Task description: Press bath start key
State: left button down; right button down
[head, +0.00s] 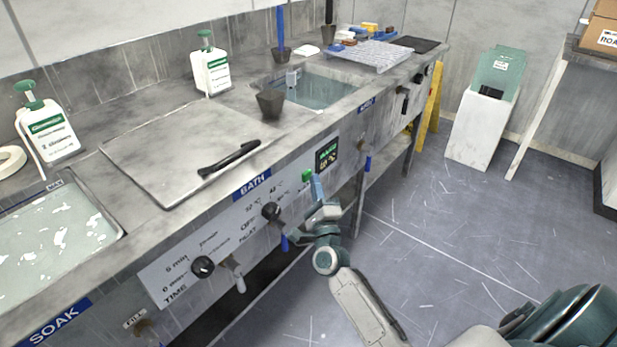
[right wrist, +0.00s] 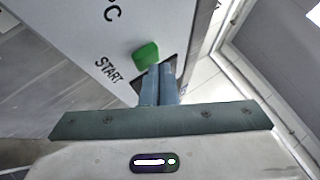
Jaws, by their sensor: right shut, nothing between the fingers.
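The bath start key is a small green square button (head: 307,176) on the front panel below the bath, left of the lit display. In the right wrist view the green key (right wrist: 146,54) sits beside the word START. My right gripper (head: 318,188) is shut and empty, its fingertips close to the key on its lower right. In the right wrist view the closed fingertips (right wrist: 160,70) overlap the key's lower right edge; I cannot tell whether they touch it. My left gripper is not in view.
The BATH panel carries a black heat knob (head: 270,211) and a time knob (head: 203,267). A display (head: 327,154) shows right of the key. A grey lid with a black handle (head: 229,158) lies on the counter. The floor (head: 440,230) right of the bench is clear.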

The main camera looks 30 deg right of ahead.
jog(key=shift+w+a, duration=0.15)
jog(key=shift+w, duration=0.25)
jog(key=shift+s, duration=0.15)
dwell(0.5)
jog(key=shift+s+d, duration=0.35)
jog(key=shift+s, duration=0.4)
jog(key=shift+s+d+p, duration=0.25)
jog(key=shift+s+d, duration=0.05)
jog(key=shift+s, duration=0.45)
jog(key=shift+s+d+p, duration=0.3)
jog(key=shift+s+d, duration=0.05)
jog(key=shift+s, duration=0.45)
jog(key=shift+s+d+p, duration=0.25)
jog(key=shift+s+d, duration=0.05)
jog(key=shift+s, duration=0.45)
